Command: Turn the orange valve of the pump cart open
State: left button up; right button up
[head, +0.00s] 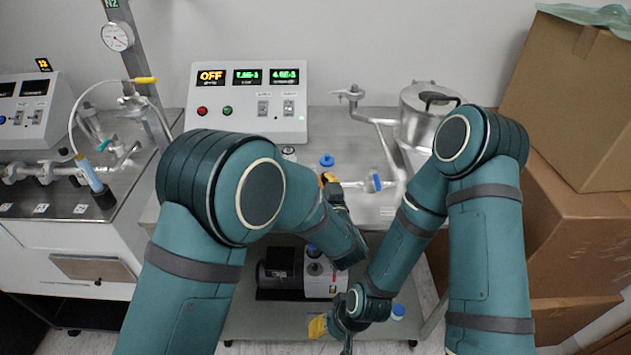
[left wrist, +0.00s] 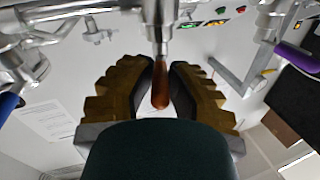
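The orange valve handle (left wrist: 160,88) hangs from a metal stem in the middle of the left wrist view. My left gripper (left wrist: 161,72) has one finger on each side of it. The fingertips close in on the handle's upper part, while light gaps show beside its lower end. In the head view, my left gripper (head: 331,181) is over the cart top, partly behind my own arm, and the handle cannot be made out there. My right gripper (head: 328,332) is low in front of the cart (head: 270,325), away from the valve. Its fingers are too hidden to judge.
A control box (head: 248,104) with an OFF display stands at the cart's back. A black and white pump (head: 318,280) sits on the lower shelf. A metal pot (head: 412,118) is back right, beside stacked cardboard boxes (head: 568,105).

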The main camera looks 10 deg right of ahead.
pick_arm(q)
jog(key=o, duration=0.3)
jog(key=shift+o, duration=0.2)
jog(key=shift+r, duration=0.1)
notch_tip(320, 180, up, 10)
jog(key=shift+f, duration=0.1)
